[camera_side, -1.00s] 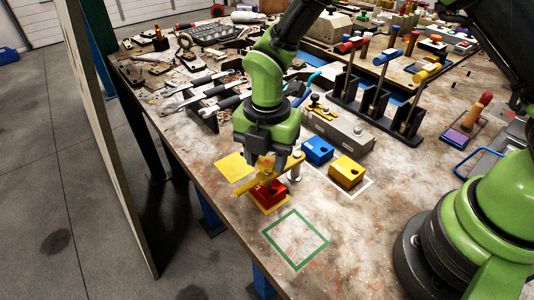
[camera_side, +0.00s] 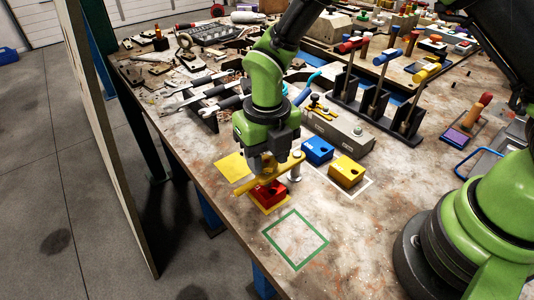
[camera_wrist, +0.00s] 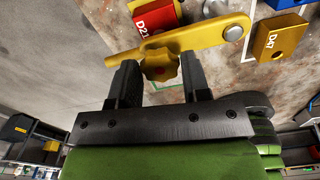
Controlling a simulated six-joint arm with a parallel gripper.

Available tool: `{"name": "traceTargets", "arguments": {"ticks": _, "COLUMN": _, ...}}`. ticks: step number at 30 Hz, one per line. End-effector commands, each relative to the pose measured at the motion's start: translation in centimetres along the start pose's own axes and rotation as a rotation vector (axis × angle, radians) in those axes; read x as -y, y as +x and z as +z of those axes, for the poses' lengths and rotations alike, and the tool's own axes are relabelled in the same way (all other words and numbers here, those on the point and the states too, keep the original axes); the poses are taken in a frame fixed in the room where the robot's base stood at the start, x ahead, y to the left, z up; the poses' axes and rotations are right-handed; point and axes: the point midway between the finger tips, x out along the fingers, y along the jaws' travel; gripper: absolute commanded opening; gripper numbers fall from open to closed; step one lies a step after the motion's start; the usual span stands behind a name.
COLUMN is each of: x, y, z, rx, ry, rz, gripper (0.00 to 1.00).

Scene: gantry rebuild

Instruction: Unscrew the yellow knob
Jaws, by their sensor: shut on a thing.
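The yellow knob (camera_wrist: 161,66) is a lobed piece on a yellow clamp bar (camera_wrist: 200,36). My gripper (camera_wrist: 159,72) is shut on it, with one black finger on either side. In the side view my gripper (camera_side: 264,165) points down over the bar (camera_side: 283,176), and its fingers mostly hide the knob. The bar reaches across a red block (camera_side: 268,194) to a metal post (camera_side: 295,172). The red block also shows in the wrist view (camera_wrist: 152,16), partly covered by the bar.
A green square outline (camera_side: 295,239) on the bench is empty. Tools lie behind; the bench edge is close on the left.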

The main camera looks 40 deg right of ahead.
Motion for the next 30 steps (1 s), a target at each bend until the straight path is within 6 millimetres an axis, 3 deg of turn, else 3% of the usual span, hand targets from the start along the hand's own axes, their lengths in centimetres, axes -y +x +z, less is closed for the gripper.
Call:
{"name": "traceTargets", "arguments": {"ticks": 10, "x": 0.04, "y": 0.12, "z": 0.01, "rx": 0.000, "ry": -0.148, "rz": -0.001, "gripper": 0.20}}
{"name": "traceTargets", "arguments": {"ticks": 27, "x": 0.04, "y": 0.12, "z": 0.00, "rx": -0.001, "ry": -0.175, "rz": -0.001, "gripper": 0.20}}
{"name": "traceTargets", "arguments": {"ticks": 28, "x": 0.04, "y": 0.12, "z": 0.00, "rx": 0.000, "ry": -0.175, "rz": -0.001, "gripper": 0.50}}
{"name": "traceTargets", "arguments": {"ticks": 30, "x": 0.03, "y": 0.11, "z": 0.00, "rx": -0.001, "ry": -0.175, "rz": -0.001, "gripper": 0.60}}
